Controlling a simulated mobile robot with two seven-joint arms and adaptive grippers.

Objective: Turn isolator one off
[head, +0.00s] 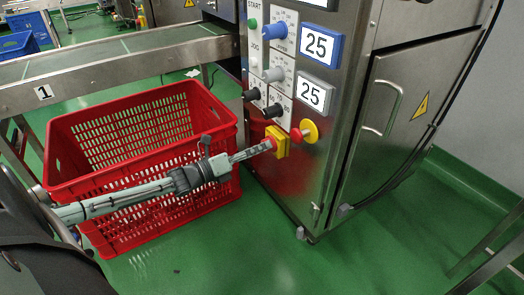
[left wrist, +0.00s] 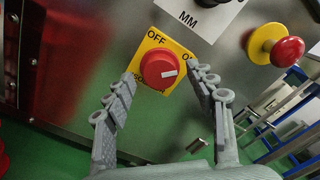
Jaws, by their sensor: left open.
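The isolator is a red rotary knob on a yellow square plate (head: 282,138), low on the steel cabinet's front. In the left wrist view the red knob (left wrist: 157,67) carries a white mark at its right side. "OFF" is printed at the plate's upper left. A partly hidden label, seemingly "ON", is at its right. My left gripper (head: 266,146) reaches the isolator from the left. In the left wrist view my left gripper (left wrist: 160,75) is open, one finger on each side of the knob. I cannot tell whether the fingers touch it. My right gripper is not in view.
A yellow-based red mushroom button (left wrist: 276,46) sits right of the isolator. Black knobs (head: 272,111), a blue knob (head: 276,30) and "25" displays (head: 316,94) are above. A red crate (head: 205,108) stands under my left arm. A conveyor (head: 110,68) runs behind it.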

